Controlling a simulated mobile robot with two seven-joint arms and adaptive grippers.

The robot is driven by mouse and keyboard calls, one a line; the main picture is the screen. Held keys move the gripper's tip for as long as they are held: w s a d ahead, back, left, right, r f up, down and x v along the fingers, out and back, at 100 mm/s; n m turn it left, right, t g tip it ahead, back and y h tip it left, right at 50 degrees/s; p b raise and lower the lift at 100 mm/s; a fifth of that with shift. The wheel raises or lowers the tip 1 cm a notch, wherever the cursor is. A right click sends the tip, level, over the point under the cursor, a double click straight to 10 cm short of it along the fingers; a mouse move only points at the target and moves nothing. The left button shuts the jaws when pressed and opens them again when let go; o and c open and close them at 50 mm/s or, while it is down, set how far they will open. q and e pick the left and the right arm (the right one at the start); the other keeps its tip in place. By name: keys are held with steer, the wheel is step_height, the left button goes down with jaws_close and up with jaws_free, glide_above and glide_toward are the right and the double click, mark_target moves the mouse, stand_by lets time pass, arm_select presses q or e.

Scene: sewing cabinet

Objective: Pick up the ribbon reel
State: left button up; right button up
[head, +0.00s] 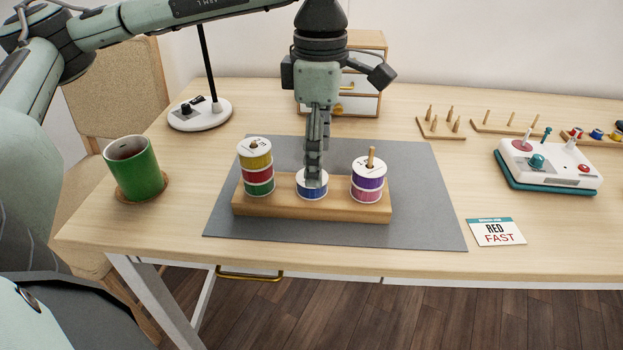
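A wooden stand (300,213) with three places for reels lies on the grey mat (420,235). On its left place is a stack of yellow, red and green ribbon reels (257,170). In the middle is a blue ribbon reel (312,191). My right gripper is not in view.
A green mug (135,167) stands on a coaster at the left, near a lamp base (200,113). A small drawer cabinet (362,85) is behind my gripper. Peg boards (441,128), a white device (548,162) and a "RED FAST" card (496,232) are at the right.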

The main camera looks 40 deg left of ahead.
arm_select(q)
steer(key=f, duration=0.2)
steer(key=a+f, duration=0.1)
steer(key=shift+a+f, duration=0.15)
steer(key=shift+f, duration=0.7)
steer(key=c, duration=1.1)
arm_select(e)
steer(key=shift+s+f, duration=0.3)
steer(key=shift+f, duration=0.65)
arm_select(q)
steer(key=shift+w+r, duration=0.1)
step_height(320, 180, up, 12)
steer(key=s+d, duration=0.3)
steer(key=s, duration=0.2)
steer(key=s+d+b, duration=0.1)
steer(key=s+d, duration=0.2)
steer(key=s, duration=0.2)
steer(key=s+d+b, duration=0.1)
steer(key=s+d, duration=0.2)
steer(key=s, duration=0.2)
steer(key=shift+s+d, duration=0.25)
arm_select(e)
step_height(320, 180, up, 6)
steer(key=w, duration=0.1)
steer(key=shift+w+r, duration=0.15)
